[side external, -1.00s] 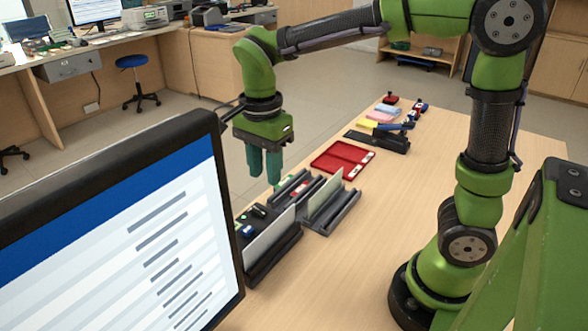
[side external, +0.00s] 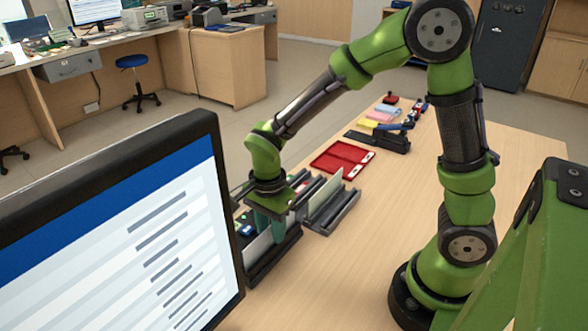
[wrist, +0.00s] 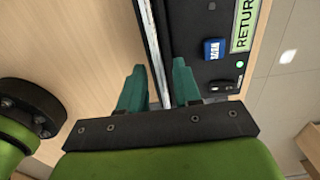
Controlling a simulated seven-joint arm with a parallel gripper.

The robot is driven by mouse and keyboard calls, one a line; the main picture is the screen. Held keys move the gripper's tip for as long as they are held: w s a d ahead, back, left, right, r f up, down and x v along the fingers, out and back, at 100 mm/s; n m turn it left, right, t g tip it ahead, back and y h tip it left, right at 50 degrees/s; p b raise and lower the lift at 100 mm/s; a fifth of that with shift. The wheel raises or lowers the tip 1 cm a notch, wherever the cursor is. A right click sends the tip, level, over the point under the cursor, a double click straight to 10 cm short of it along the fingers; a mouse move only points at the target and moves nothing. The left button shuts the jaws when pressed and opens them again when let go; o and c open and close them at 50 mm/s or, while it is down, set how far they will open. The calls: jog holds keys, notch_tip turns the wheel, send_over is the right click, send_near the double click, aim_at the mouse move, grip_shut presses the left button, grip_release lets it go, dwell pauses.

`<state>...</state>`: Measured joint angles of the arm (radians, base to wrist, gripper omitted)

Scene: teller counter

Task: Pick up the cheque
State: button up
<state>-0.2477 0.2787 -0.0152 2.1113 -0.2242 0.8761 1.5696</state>
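A white upright sheet (side external: 257,247), apparently the cheque, stands on edge in the near dark holder (side external: 272,262), just behind the monitor. My gripper (side external: 267,232) is low over this holder, pointing down. In the wrist view my gripper (wrist: 158,68) is open, with one teal finger on each side of the sheet's thin pale edge (wrist: 154,45). Gaps show between the fingers and the sheet, so it is not gripped. The fingers hide part of the sheet in the side view.
A second holder with a pale upright sheet (side external: 325,194) stands just behind. A panel (wrist: 212,65) with a blue item and a "RETUR" label lies right of the sheet. A red tray (side external: 340,158) is farther back. The monitor (side external: 120,230) blocks the near left.

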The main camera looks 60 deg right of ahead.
jog(key=shift+f, duration=0.9)
jog(key=shift+c, duration=0.5)
grip_shut()
jog(key=shift+r, duration=0.1)
